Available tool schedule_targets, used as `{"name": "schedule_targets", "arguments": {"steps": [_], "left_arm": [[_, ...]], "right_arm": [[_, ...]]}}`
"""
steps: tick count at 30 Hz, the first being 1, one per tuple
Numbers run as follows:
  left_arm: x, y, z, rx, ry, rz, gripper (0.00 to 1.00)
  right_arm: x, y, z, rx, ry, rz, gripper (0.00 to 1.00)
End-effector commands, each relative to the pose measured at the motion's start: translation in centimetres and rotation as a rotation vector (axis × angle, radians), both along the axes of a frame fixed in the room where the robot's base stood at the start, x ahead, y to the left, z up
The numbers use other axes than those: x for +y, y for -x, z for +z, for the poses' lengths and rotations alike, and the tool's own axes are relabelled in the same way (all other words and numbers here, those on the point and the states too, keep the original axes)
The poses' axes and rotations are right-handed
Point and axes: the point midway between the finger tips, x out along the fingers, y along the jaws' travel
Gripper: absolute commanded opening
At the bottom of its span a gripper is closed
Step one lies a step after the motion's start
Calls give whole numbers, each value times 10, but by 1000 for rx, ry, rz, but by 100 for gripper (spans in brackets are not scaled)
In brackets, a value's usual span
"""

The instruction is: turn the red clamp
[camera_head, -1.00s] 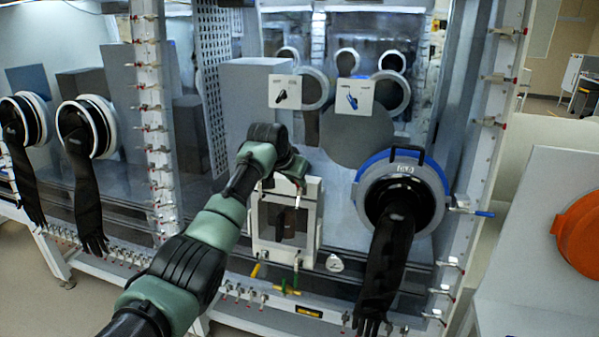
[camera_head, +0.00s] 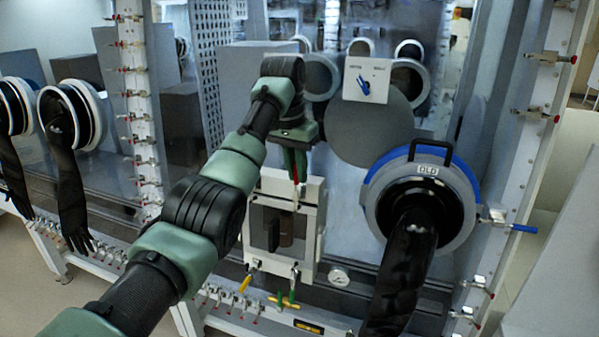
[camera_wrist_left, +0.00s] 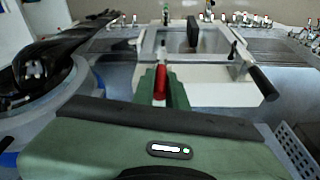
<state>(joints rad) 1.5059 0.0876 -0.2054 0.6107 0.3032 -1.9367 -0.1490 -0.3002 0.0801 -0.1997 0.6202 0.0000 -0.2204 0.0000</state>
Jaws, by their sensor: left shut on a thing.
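The red clamp (camera_wrist_left: 160,82) has a slim red handle at the top edge of the small white-framed door (camera_head: 262,262). In the head view only a sliver of red (camera_head: 295,173) shows, under my green fingers. My left gripper (camera_head: 295,168) reaches down from above and is shut on the clamp's red handle. In the left wrist view the left gripper (camera_wrist_left: 162,92) has its green fingers on both sides of the red handle. The clamp's lower metal part is visible below the fingers in the head view. My right gripper is not in view.
A blue-rimmed glove port (camera_head: 425,160) with a hanging black glove (camera_head: 405,270) is right of the door. A round gauge (camera_head: 339,277), a yellow-handled valve (camera_head: 245,283) and a green-and-yellow valve (camera_head: 285,302) sit below. A black door handle (camera_wrist_left: 263,83) sticks out near my fingers.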

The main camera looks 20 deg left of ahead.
Motion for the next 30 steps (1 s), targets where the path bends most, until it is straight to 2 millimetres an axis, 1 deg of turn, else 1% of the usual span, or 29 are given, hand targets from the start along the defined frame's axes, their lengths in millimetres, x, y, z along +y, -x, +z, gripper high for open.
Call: {"name": "schedule_targets", "arguments": {"steps": [11,12,13,14,24,26,29,30], "left_arm": [[-1,1,-1,4,1,0,0],[-1,1,-1,5,1,0,22],[-1,1,-1,5,1,0,30],[-1,1,-1,5,1,0,35],[0,1,2,4,0,0,35],[0,2,7,3,0,0,35],[1,4,20,2,0,-1,35],[1,5,28,0,1,-1,35]], "right_arm": [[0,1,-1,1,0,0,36],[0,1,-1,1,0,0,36],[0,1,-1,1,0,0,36],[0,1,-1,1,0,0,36],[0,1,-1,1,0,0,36],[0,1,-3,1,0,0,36],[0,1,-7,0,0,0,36],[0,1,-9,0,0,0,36]]}}
